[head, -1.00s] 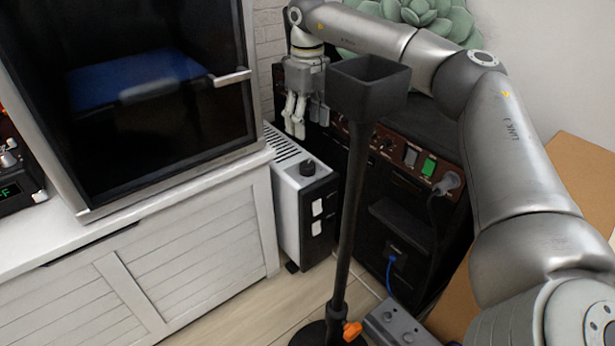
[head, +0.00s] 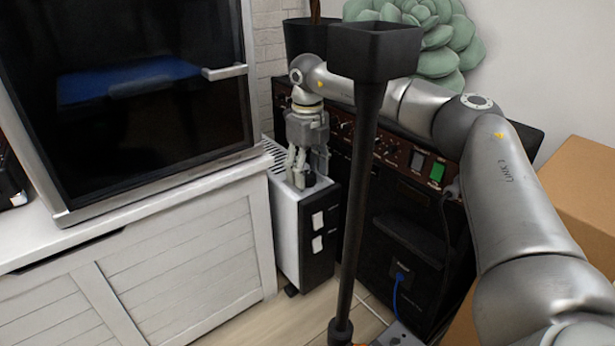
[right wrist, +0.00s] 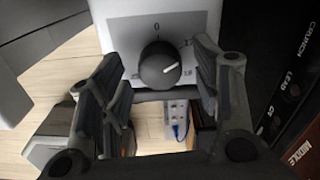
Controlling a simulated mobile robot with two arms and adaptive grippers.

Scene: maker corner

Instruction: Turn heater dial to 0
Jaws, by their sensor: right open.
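The heater (head: 287,232) is a white box with a black front panel and two white switches, standing beside the white cabinet. Its round black dial (right wrist: 158,66) sits on a grey plate with a 0 mark above it. The dial's white pointer line points right and slightly up, away from the 0. My right gripper (head: 300,180) points down over the heater's top and largely hides the dial in the head view. In the right wrist view its open fingers (right wrist: 160,85) stand on either side of the dial, with gaps visible. My left gripper is not in view.
A black stand (head: 362,190) with a square top rises in front of my right arm. A black amplifier-like unit (head: 415,225) stands right of the heater. A white cabinet (head: 170,260) carries a dark glass-fronted machine (head: 130,100). A cardboard box (head: 585,190) is at right.

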